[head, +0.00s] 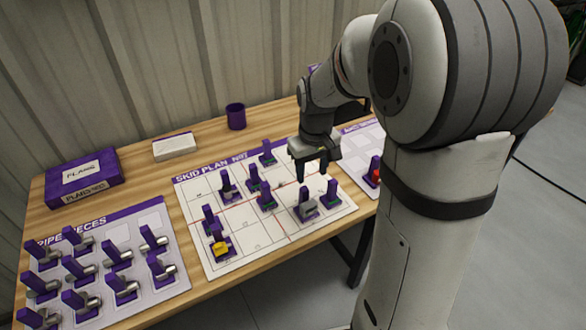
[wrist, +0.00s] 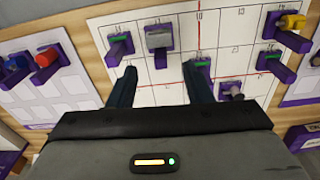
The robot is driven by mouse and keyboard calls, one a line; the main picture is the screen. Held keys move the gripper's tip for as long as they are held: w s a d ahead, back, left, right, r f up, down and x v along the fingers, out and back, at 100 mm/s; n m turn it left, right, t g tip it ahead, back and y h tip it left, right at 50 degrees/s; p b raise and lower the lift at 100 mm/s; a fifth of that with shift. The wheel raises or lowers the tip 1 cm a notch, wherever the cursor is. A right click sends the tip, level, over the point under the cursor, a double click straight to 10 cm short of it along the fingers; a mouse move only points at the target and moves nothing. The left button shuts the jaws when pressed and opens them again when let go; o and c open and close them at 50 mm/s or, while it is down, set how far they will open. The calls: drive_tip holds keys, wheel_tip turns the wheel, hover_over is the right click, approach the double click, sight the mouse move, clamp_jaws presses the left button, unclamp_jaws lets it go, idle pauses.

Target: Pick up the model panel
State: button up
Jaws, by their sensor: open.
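Several small model pieces with purple upright handles stand on the white skid plan sheet (head: 240,240). I cannot tell for certain which one is the model panel. A grey box-shaped piece (head: 307,207) stands towards the right front of the sheet; it also shows in the wrist view (wrist: 159,38). A green-based piece (head: 331,197) stands to its right, and another green-based piece (head: 267,201) to its left. My gripper (head: 311,170) is open and empty above the right part of the sheet, behind the grey piece. In the wrist view its fingers (wrist: 161,84) are spread apart.
A pipe pieces sheet (head: 165,280) with several pieces lies at the left. A yellow piece (head: 220,247) stands at the plan's left front. A red piece (head: 375,172) stands on another sheet at the right. A purple box (head: 82,178), white block (head: 174,147) and purple cup (head: 236,117) stand behind.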

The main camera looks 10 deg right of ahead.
sight(305, 189)
drive_tip(key=shift+n+g, duration=0.3)
drive_tip(key=w+f, duration=0.3)
drive_tip(key=f, duration=0.1)
drive_tip(key=shift+w+d, duration=0.1)
drive_tip(key=shift+w, duration=0.2)
drive_tip(key=shift+w+f, duration=0.1)
drive_tip(key=shift+f, duration=0.2)
drive_tip(key=f, duration=0.7)
drive_tip(key=shift+a+f+p, duration=0.15)
drive_tip(key=shift+a+p, duration=0.25)
clamp_jaws()
